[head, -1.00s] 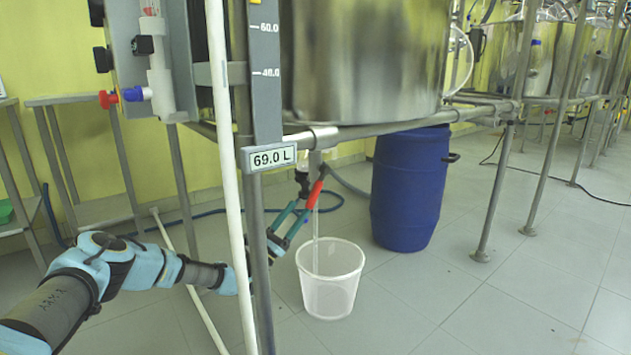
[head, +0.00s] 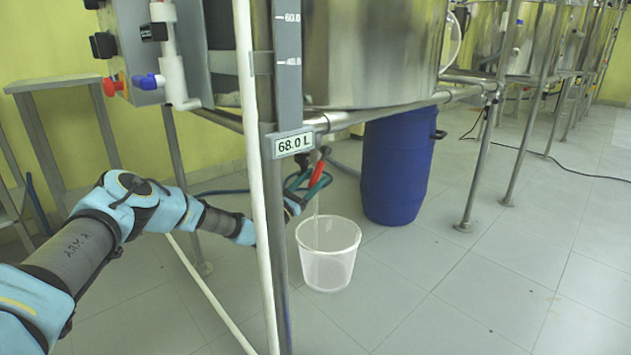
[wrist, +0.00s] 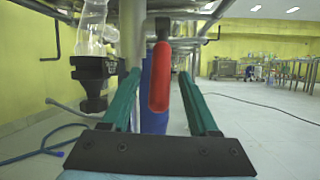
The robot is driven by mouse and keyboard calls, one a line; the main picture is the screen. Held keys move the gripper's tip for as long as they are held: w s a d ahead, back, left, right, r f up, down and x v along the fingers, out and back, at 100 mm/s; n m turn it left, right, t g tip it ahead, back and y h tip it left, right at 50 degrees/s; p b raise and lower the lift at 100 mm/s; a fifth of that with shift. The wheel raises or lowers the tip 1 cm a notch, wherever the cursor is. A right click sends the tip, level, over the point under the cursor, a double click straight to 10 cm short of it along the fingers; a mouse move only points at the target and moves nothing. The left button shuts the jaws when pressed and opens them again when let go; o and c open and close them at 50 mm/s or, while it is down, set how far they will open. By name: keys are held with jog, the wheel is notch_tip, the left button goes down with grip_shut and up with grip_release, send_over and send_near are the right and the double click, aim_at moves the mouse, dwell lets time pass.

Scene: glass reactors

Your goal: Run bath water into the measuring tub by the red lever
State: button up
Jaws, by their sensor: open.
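The red lever (head: 318,174) hangs under the steel bath (head: 370,55). It also shows in the wrist view (wrist: 160,78), upright between my two green fingers. My gripper (head: 311,180) is open around the lever; in the wrist view (wrist: 160,95) a gap shows on both sides of it. A thin pale stream of water (head: 316,205) falls from the outlet into the translucent measuring tub (head: 328,270) on the floor. The water level inside the tub is hard to make out. A label (head: 293,144) on the bath's scale reads 68.0 L.
A blue barrel (head: 398,170) stands behind the tub to the right. A steel frame leg (head: 277,240) and a white pipe (head: 250,150) stand in front of my arm. In the wrist view a black clamp fitting (wrist: 92,80) is left of my fingers.

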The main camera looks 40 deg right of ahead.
jog(key=shift+x, duration=0.85)
jog(key=shift+c, duration=0.3)
jog(key=shift+a, duration=0.1)
grip_shut()
dwell(0.4)
